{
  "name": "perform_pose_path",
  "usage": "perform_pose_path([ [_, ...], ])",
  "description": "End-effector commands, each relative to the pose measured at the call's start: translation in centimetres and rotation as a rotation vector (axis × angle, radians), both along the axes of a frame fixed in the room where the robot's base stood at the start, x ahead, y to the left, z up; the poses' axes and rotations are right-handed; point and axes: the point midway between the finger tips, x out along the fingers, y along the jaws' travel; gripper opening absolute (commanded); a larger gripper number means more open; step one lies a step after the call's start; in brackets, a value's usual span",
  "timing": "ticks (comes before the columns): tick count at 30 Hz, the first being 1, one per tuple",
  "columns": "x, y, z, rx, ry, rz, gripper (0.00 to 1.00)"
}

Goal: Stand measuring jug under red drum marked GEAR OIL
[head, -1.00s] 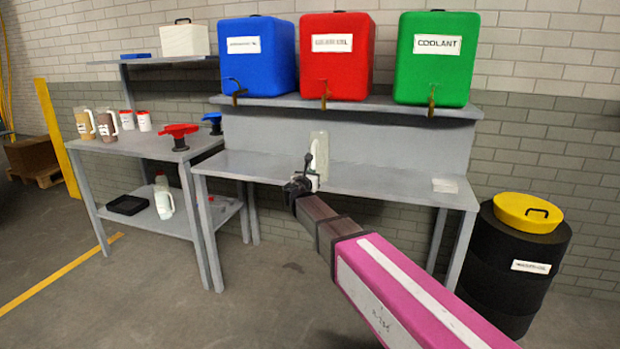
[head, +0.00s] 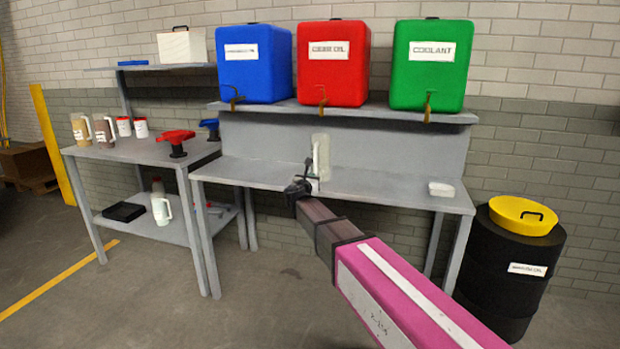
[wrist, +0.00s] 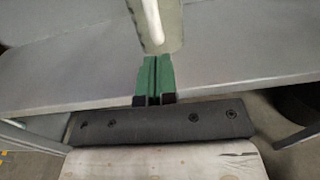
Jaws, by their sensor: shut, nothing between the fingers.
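The measuring jug (head: 321,152), pale and translucent, stands upright on the grey bench, below the brass tap of the red GEAR OIL drum (head: 334,75) in the head view. How well their depths line up I cannot tell. My gripper (head: 308,172) is just in front of the jug, at its lower left. In the wrist view the green fingers (wrist: 155,68) are together and empty. The jug (wrist: 157,25) shows just beyond their tips, with its top cut off by the frame. Whether the fingertips touch it I cannot tell.
A blue drum (head: 254,70) and a green COOLANT drum (head: 430,72) flank the red one on the shelf. A white block (head: 441,189) lies at the bench's right end. A black barrel (head: 510,265) stands right. The left table (head: 125,152) holds jugs and funnels.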

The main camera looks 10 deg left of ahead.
Motion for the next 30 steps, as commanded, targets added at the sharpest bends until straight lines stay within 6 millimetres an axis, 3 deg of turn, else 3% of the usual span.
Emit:
perform_pose_path([
  [3,-3.1,0.2,0.0,0.0,0.0,0.003,0.0],
  [9,-6.9,0.6,0.0,0.0,0.0,0.002,0.0],
  [15,-9.3,1.0,0.0,0.0,0.0,0.002,0.0],
  [20,-9.8,0.4,-0.3,0.019,0.008,-0.011,0.0],
  [23,-9.5,-2.1,-1.6,0.104,0.041,-0.057,0.0],
  [26,-9.0,-6.7,-4.1,0.269,0.095,-0.151,0.0],
  [30,-9.1,-14.6,-8.8,0.579,0.173,-0.349,0.0],
])
